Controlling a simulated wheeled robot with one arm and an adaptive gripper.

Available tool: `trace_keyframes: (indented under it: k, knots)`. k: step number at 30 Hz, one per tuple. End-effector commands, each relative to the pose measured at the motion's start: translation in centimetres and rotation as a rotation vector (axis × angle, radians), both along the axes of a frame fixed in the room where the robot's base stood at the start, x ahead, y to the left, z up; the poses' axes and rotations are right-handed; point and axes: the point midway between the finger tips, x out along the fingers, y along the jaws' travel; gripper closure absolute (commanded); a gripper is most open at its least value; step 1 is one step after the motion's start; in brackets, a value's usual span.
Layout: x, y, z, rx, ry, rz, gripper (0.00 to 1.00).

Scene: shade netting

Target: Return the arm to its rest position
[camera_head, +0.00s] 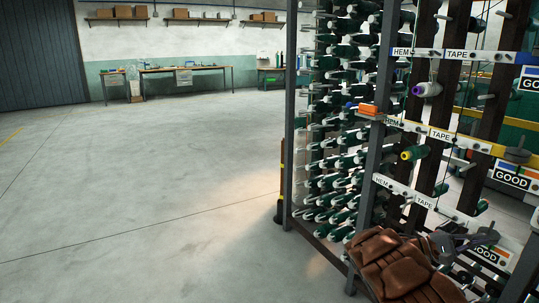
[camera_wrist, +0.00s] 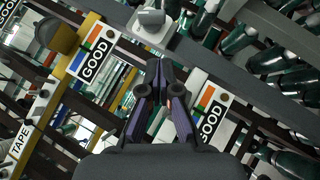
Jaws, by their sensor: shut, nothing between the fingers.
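My gripper (camera_wrist: 159,72) is in the middle of the wrist view, with its dark and purple fingers together and nothing between them. In the head view my gripper (camera_head: 487,237) is low at the right, in front of the rack of bobbins, and partly hard to make out against it. In the wrist view it points at the rack, with a GOOD label (camera_wrist: 95,52) to its left and another GOOD label (camera_wrist: 209,114) to its right. I cannot tell how far the fingertips are from the rack.
The rack (camera_head: 289,120) of green and white bobbins fills the right of the head view, with HEM and TAPE labels on its rails. A brown padded item (camera_head: 400,272) is at the lower right. Open concrete floor (camera_head: 140,190) lies left. Workbenches (camera_head: 185,68) stand far back.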

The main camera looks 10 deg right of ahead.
Motion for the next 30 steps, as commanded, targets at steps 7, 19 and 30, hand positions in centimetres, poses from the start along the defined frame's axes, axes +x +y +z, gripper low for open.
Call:
trace_keyframes:
  k: [7, 19, 30]
  knots:
    - [-5.3, 1.8, 4.2, 0.082, -0.069, -0.133, 1.00]
    - [-14.3, 7.6, 6.1, 0.336, -0.258, -0.303, 1.00]
    - [-20.1, 16.0, 3.0, 0.682, -0.443, -0.362, 1.00]
